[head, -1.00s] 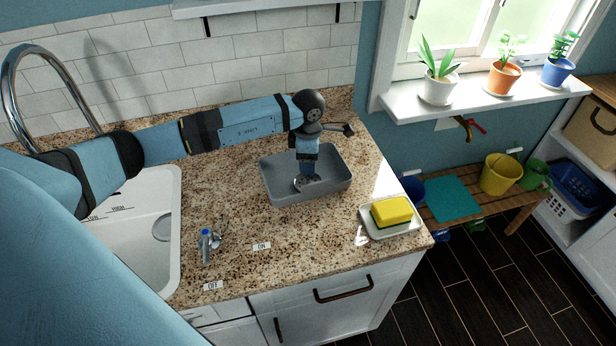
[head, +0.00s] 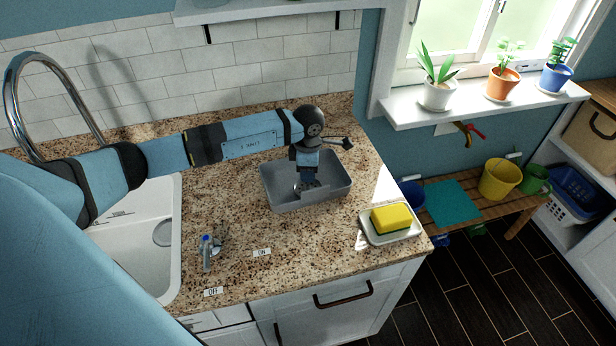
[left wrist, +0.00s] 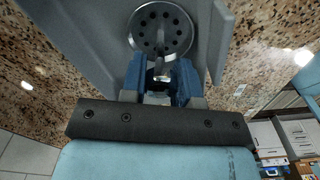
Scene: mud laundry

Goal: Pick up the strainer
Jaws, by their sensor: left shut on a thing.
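The strainer (left wrist: 161,30) is a round metal disc with several holes and a small central stem, seen in the left wrist view. It is in or just over the grey basin (head: 336,193) on the granite counter. My left gripper (head: 307,187) points down into the basin and is shut on the strainer's stem, which shows between the blue fingers (left wrist: 160,78) in the left wrist view. In the head view the gripper hides most of the strainer. I cannot tell whether the strainer touches the basin floor. My right gripper is in neither view.
A white dish with a yellow sponge (head: 391,218) stands right of the basin, near the counter edge. The white sink (head: 130,250) and curved faucet (head: 45,60) are at the left. The counter between is clear.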

